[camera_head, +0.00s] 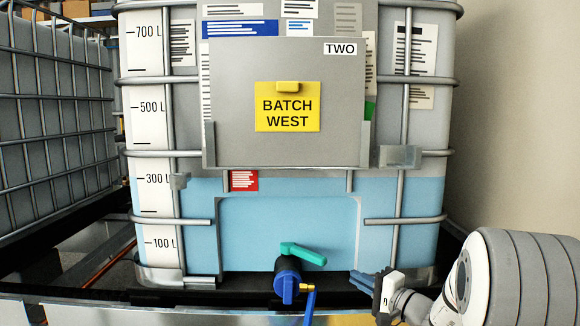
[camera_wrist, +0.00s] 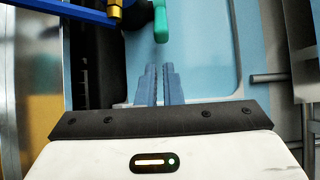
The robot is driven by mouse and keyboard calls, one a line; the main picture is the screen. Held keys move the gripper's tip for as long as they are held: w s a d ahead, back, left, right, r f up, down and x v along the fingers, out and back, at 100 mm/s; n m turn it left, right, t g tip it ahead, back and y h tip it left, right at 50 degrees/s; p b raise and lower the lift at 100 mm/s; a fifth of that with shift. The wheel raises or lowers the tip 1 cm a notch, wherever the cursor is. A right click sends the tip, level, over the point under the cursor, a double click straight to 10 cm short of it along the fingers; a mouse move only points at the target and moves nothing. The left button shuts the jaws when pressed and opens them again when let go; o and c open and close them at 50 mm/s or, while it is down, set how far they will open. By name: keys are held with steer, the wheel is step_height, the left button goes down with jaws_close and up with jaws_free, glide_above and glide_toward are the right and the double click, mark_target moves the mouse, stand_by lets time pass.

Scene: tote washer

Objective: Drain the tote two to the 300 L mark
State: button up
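Tote two (camera_head: 290,200) is a caged, translucent tank with a "TWO" label. Its blue liquid has its surface close to the 300 L mark (camera_head: 158,179) on the white scale; I cannot tell the exact level. At the bottom, the outlet valve (camera_head: 287,280) has a teal handle (camera_head: 303,253) pointing right and slightly down. My gripper (camera_head: 362,281) is to the right of the valve, its fingers toward it. In the wrist view, my gripper (camera_wrist: 160,68) has its fingers nearly together and empty. The teal handle (camera_wrist: 160,22) is just beyond the fingertips, apart from them.
A brass fitting (camera_head: 306,287) and blue pipe (camera_head: 308,308) hang at the valve. A grey panel with a yellow "BATCH WEST" card (camera_head: 287,107) covers the upper front. Another caged tote (camera_head: 50,130) stands at the left. A beige wall (camera_head: 510,120) is at the right.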

mark_target(310, 257)
steer(key=shift+o, duration=1.4)
steer(key=shift+a, duration=0.1)
steer(key=shift+o, duration=0.9)
steer(key=shift+w+a+r+m+p, duration=0.15)
steer(key=shift+w+m+p, duration=0.15)
steer(key=shift+m, duration=0.3)
steer(key=o, duration=0.4)
steer(key=w+a+m+p, duration=0.1)
steer(key=m, duration=0.2)
steer(key=w+a+m+g+y+p, duration=0.1)
steer(key=w+m, duration=0.1)
steer(key=m, duration=0.2)
steer(key=w+a+m+y, duration=0.1)
steer(key=m, duration=0.3)
steer(key=shift+w+a+g+p, duration=0.3)
steer(key=shift+w+g+p, duration=0.05)
steer(key=shift+g+p, duration=0.05)
steer(key=shift+c, duration=0.2)
steer(key=m, duration=0.1)
steer(key=w+a+m, duration=0.1)
steer(key=m, duration=0.1)
steer(key=shift+w+a+m+y, duration=0.1)
steer(key=shift+m+y, duration=0.2)
steer(key=shift+y, duration=0.1)
steer(key=x, duration=0.7)
steer(key=shift+w+a+f, duration=0.2)
steer(key=shift+w+a, duration=0.05)
jaws_close()
